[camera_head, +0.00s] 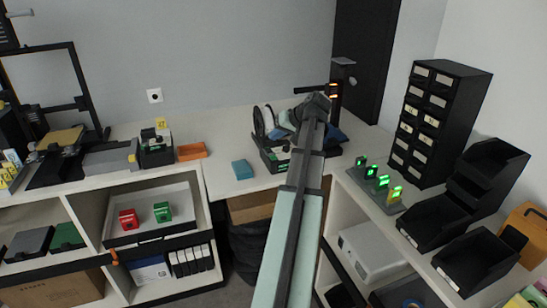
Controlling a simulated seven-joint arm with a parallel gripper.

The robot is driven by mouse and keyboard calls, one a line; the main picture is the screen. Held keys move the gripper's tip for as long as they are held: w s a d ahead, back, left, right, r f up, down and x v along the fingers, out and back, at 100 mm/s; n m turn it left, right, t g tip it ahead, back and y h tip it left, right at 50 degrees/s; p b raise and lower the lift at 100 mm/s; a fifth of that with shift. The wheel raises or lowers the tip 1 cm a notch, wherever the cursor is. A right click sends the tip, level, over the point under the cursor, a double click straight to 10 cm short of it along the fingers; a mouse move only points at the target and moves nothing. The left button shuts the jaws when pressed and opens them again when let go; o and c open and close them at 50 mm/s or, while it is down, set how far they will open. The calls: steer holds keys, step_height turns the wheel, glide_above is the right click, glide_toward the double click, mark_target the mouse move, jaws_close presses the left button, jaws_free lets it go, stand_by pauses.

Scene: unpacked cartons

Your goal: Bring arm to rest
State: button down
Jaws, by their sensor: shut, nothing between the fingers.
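My arm (287,235) reaches from the bottom edge up the middle of the view, pale green near me and dark grey farther out. Its far end is a rounded dark joint (317,103) above the back counter, in front of a black tray of items. I cannot make out my gripper's fingers; they are hidden behind the arm or too small to tell. Nothing is seen hanging from the arm.
A black tray (268,161) stands behind the arm, with a blue box (242,169) and an orange tray (192,151) to its left. At right are green-lit modules (383,182), a black drawer tower (437,120) and black bins (432,221). A dark frame machine (75,75) stands left.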

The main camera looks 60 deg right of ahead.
stand_by(0.5)
